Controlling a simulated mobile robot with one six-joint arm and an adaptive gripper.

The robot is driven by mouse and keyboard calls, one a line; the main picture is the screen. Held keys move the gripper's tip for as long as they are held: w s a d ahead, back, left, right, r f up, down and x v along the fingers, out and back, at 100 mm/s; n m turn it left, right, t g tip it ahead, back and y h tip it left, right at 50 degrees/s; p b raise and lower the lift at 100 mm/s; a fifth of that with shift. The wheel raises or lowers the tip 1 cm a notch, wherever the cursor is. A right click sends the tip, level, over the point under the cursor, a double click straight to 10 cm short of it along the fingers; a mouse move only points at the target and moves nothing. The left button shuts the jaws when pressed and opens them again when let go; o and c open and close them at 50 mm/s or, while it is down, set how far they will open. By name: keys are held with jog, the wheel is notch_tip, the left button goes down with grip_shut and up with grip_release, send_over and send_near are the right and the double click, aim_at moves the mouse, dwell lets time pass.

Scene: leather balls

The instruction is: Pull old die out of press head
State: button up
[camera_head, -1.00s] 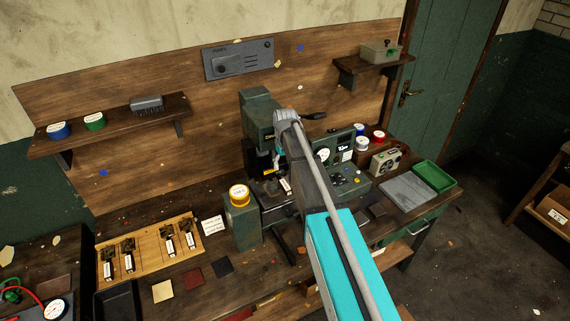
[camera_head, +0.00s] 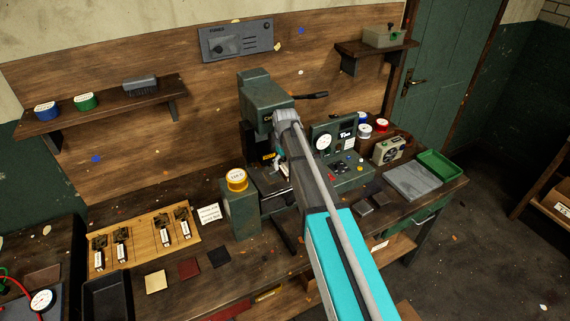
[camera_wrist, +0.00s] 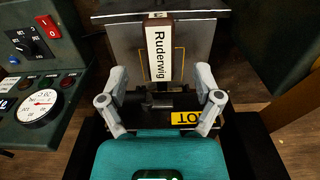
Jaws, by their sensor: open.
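In the wrist view my gripper (camera_wrist: 160,72) is open, one finger on each side of a dark die with a white label (camera_wrist: 158,50) reading "Ruderwig". Gaps show between both fingers and the die. The die's black body (camera_wrist: 160,101) sits between the fingers, close to my teal palm. In the head view the green press (camera_head: 258,100) stands at the back of the bench. My arm covers part of it and most of my gripper, so how the die sits in the press head is hidden there.
A wooden rack (camera_head: 150,240) with several labelled dies lies at the left. A control box with a gauge (camera_head: 338,150) is close on the right. A green tray (camera_head: 440,165) is at the far right.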

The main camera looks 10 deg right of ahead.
aim_at(287, 172)
jog(key=shift+f+b, duration=1.6)
jog(key=shift+f, duration=0.3)
grip_shut()
jog(key=c, duration=0.7)
grip_release()
grip_shut()
jog(key=shift+s, duration=0.2)
jog(key=shift+s+d, duration=0.2)
jog(key=shift+s, duration=0.25)
